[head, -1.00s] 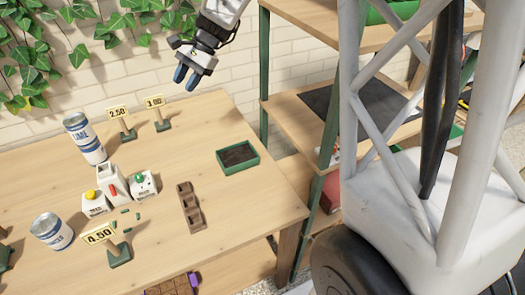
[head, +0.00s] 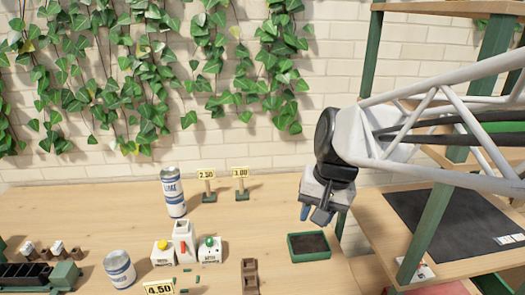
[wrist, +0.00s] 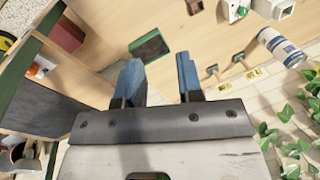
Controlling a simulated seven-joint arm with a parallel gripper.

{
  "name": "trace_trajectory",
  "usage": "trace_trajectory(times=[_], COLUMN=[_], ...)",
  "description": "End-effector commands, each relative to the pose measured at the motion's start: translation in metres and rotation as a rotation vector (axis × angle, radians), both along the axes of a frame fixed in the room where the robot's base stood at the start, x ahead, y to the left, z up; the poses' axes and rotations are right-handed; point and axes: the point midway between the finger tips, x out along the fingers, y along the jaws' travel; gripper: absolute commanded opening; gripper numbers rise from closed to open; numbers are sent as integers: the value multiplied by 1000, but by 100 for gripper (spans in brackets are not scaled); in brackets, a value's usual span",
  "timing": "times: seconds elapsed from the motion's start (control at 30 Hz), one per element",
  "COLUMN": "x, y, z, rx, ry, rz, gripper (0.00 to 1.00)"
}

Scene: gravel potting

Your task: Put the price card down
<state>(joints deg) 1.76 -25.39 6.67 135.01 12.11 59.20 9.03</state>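The lower part of the 4.50 card's stand is cut off. My gripper (head: 313,214) hangs above the right side of the table, right of the 3.00 card and apart from it. In the wrist view its two blue fingers (wrist: 158,80) are spread with nothing between them. Two cards show small at right there, the nearer one (wrist: 225,88) beyond the right finger.
A green tray of dark soil (head: 309,246) lies below my gripper. Left are a tall blue-white can (head: 173,192), a shorter can (head: 119,269), white boxes (head: 183,242) and a brown cell strip (head: 249,276). Shelving (head: 435,235) stands at right. An ivy-covered wall (head: 330,60) is behind.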

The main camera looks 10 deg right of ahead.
Motion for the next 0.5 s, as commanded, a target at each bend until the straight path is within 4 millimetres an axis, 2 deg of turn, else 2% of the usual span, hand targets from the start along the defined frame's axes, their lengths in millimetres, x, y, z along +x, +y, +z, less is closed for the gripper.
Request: trace_trajectory(times=[0.03,0.2,0.4,0.5], x=[-13,-50,-81,-90], y=[-2,-11,-20,-22], z=[0,-7,-15,-17], rx=[-24,-110,-191,-215], ry=[-22,-83,-136,-152], rz=[26,119,203,229], gripper=[34,34,34,34])
